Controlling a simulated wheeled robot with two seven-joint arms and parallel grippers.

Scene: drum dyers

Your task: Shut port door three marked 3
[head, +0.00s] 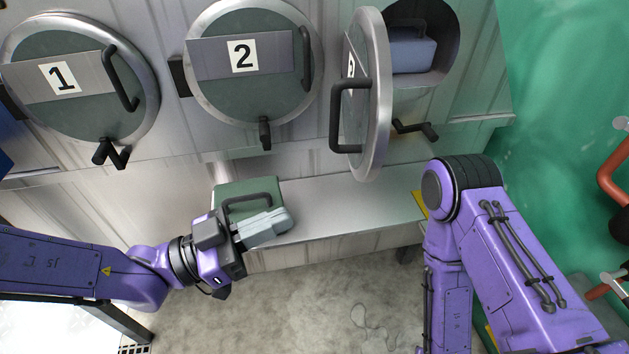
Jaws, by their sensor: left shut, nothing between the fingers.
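Port door three (376,95) stands swung open at the upper right, seen nearly edge-on, with its black handle (338,118) facing left. Its label is too oblique to read clearly. The round opening (440,22) beside it is uncovered, and a blue-grey case (412,52) sits inside. My left gripper (284,222) is shut and empty, in front of the ledge and to the lower left of the door, clear of its handle. My right arm (490,240) comes up at the lower right; its gripper is not in view.
Doors marked 1 (75,110) and 2 (255,95) look closed, with black latches below. A green case (265,186) rests on the metal ledge (350,210) beside my left gripper. The ledge is bare to its right. Red pipes (612,170) stand at far right.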

